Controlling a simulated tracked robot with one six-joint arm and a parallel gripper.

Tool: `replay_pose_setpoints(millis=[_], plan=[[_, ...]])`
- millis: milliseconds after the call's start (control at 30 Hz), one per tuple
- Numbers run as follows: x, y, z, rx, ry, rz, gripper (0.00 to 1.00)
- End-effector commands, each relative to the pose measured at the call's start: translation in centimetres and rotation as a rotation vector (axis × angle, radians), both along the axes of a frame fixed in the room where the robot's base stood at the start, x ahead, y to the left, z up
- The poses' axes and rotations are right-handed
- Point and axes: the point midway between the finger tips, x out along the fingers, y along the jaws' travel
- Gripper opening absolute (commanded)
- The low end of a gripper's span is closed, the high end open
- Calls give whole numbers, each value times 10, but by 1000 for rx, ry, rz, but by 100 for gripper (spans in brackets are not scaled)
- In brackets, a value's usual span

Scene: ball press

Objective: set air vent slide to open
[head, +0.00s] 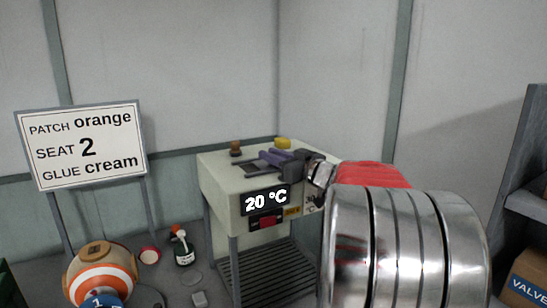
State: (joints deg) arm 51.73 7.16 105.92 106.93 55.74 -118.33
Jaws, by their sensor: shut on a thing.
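A cream machine (222,190) stands against the back corner, with a display reading 20 °C on its front. On its top is a purple slide piece (272,157), which I take to be the air vent slide, by a dark slotted area. My gripper (291,160) reaches in from the right over the machine's top. Its dark jaws are shut on the purple slide. The jaws hide part of the slide, and I cannot read its open or closed marks.
A yellow knob (283,143) and a brown knob (236,148) stand on the machine's top. A sign (82,145) reads patch orange, seat 2, glue cream. A shelf (525,190) stands right.

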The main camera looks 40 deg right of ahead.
Motion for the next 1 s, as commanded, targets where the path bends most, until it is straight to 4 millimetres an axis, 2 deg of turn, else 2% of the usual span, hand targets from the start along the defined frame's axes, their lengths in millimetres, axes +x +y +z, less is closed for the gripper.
replay_pose_setpoints(millis=[267, 300, 533, 833, 1000], plan=[[2, 2, -1, 0, 1, 6, 0], [2, 2, 0, 0, 1, 6, 22], [3, 3, 0, 0, 1, 7, 38], [1, 3, 0, 0, 1, 7, 38], [-11, 2, 0, -2, 1, 5, 38]])
